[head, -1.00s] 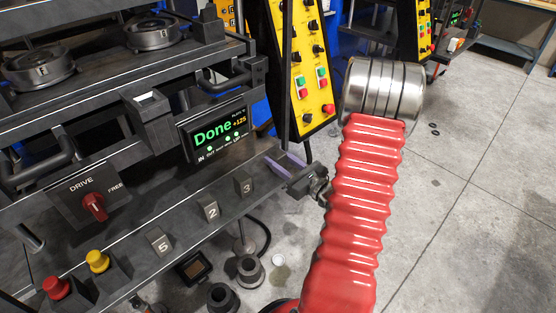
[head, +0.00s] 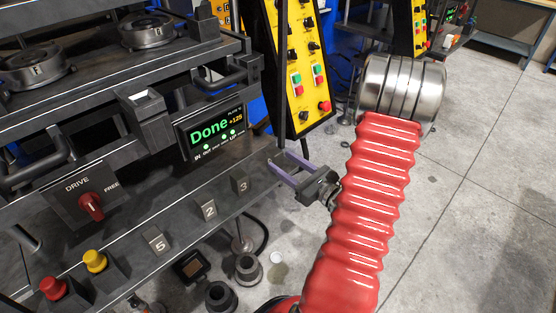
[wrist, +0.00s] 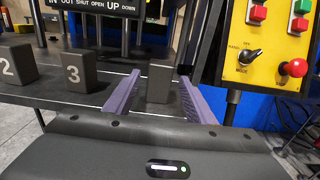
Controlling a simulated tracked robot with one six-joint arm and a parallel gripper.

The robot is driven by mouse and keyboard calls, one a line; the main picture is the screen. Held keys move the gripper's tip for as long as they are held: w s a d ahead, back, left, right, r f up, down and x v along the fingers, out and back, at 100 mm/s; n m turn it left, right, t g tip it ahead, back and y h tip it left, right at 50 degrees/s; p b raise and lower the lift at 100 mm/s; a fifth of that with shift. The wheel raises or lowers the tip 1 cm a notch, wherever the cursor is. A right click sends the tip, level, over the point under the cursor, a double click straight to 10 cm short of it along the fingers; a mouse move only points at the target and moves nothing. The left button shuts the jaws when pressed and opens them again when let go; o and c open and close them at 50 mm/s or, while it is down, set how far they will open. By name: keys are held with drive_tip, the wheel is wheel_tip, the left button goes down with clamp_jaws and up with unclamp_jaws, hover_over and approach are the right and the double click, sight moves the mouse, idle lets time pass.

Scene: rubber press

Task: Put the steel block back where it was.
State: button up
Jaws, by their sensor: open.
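My gripper (head: 276,160) is at the right end of the press's front shelf, its two purple fingers apart. In the wrist view, a plain grey block (wrist: 159,83) stands upright on the shelf between the fingertips (wrist: 160,76), with a gap to each finger. No number shows on its face. Block 3 also shows in the wrist view (wrist: 85,73).
The press display (head: 211,130) reads "Done". A DRIVE knob (head: 91,206), a red button (head: 54,288) and a yellow button (head: 95,261) sit at the front left. A yellow control panel (head: 300,65) stands behind my gripper. Open floor (head: 480,190) lies to the right.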

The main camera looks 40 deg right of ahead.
drive_tip(key=s, duration=0.7)
drive_tip(key=shift+s, duration=0.25)
idle(0.6)
drive_tip(key=a+r+n+g+y, duration=0.3)
drive_tip(key=a+n+g+y, duration=0.3)
drive_tip(key=a+n, duration=0.6)
drive_tip(key=a+r+n+g+y, duration=0.3)
drive_tip(key=a+n+g, duration=0.4)
drive_tip(key=a, duration=1)
drive_tip(key=s+a+r+n+g+h, duration=0.25)
drive_tip(key=s+n+h, duration=0.25)
drive_tip(key=n, duration=0.5)
wheel_tip(320, 180, up, 7)
drive_tip(key=n+t+h, duration=0.3)
drive_tip(key=n+h, duration=0.1)
drive_tip(key=n, duration=0.2)
drive_tip(key=shift+w+a+n+h, duration=0.25)
drive_tip(key=shift+w+n+h, duration=0.05)
drive_tip(key=shift+w, duration=0.05)
